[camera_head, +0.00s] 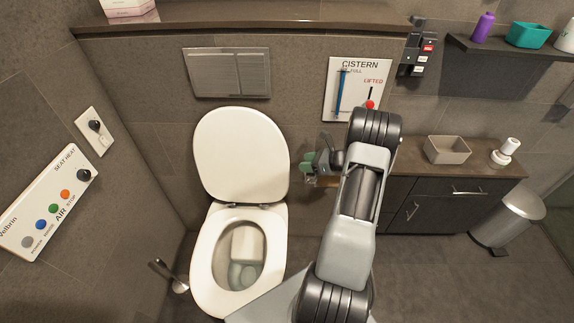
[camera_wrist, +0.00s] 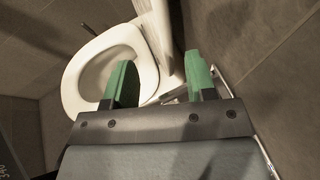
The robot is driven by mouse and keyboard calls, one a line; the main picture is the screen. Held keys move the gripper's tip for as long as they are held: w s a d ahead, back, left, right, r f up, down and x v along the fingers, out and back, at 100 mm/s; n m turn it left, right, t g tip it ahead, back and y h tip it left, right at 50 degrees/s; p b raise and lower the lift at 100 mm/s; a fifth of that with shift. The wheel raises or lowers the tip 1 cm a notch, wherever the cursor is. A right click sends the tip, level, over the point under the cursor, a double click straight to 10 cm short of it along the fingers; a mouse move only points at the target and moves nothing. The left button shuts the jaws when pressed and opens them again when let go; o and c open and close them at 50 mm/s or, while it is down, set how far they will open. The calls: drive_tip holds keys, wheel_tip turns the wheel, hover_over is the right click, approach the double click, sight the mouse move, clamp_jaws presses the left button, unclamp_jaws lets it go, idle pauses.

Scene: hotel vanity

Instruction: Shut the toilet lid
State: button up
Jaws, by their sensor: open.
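The white toilet lid (camera_head: 241,156) stands raised, upright against the back wall, in the head view. The white seat ring (camera_head: 203,263) lies down on the bowl, whose opening is uncovered. My gripper (camera_head: 309,163) is to the right of the lid, apart from it in the head view, partly hidden by my arm. In the wrist view my gripper (camera_wrist: 161,80) shows two green fingers spread apart with nothing held between them. The seat ring (camera_wrist: 72,84) and part of the raised lid (camera_wrist: 165,38) show beyond the fingers there.
A flush plate (camera_head: 227,73) is on the wall above the lid. A cistern panel (camera_head: 357,90) is on the wall to the right. A dark cabinet (camera_head: 425,205) with a beige box (camera_head: 447,150) stands at right. A toilet brush (camera_head: 170,276) is left of the bowl.

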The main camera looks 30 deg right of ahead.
sight(287, 163)
drive_tip(key=x, duration=0.8)
drive_tip(key=shift+w+a+f, duration=0.15)
drive_tip(key=shift+w+a, duration=0.1)
drive_tip(key=shift+c, duration=0.2)
clamp_jaws()
